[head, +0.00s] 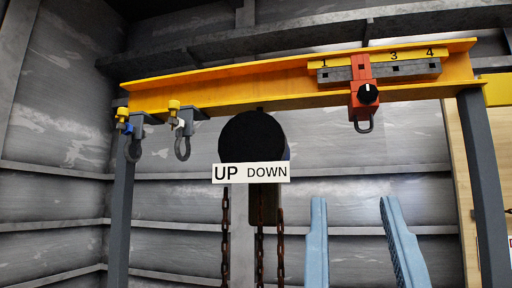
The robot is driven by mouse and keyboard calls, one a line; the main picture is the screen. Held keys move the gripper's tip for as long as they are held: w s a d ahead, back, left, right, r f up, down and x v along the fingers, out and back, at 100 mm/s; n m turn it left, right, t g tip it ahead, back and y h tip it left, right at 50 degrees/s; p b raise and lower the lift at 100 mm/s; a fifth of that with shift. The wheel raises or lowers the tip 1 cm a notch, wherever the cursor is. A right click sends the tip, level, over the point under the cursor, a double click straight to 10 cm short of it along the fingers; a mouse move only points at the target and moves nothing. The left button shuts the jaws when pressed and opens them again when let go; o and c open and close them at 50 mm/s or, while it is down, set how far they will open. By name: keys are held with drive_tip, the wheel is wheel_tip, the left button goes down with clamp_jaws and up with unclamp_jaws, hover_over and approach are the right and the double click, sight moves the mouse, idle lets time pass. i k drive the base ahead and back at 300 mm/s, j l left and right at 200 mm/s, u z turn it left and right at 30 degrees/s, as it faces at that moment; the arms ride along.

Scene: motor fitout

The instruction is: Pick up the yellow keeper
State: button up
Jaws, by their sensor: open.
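Two small yellow pieces sit at the left end of the yellow overhead beam (230,88), each by a grey bracket with a hanging shackle. The left yellow piece (122,113) is above a blue part. The right yellow piece (174,106) is above a pale part. I cannot tell which is the keeper. My gripper (353,200) shows as two light-blue fingers pointing up at the lower right. They are wide apart with nothing between them, well to the right of and below both yellow pieces. The rest of my gripper is out of frame.
A red trolley block (361,85) with a black knob hangs on the beam by a numbered strip. A black round hoist body (252,138) with an UP/DOWN sign (250,173) and rusty chains (260,238) hangs mid-frame. Grey posts support the beam on both sides.

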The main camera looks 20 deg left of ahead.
sight(123, 113)
drive_tip(key=u, duration=1.2)
drive_tip(key=i, duration=0.1)
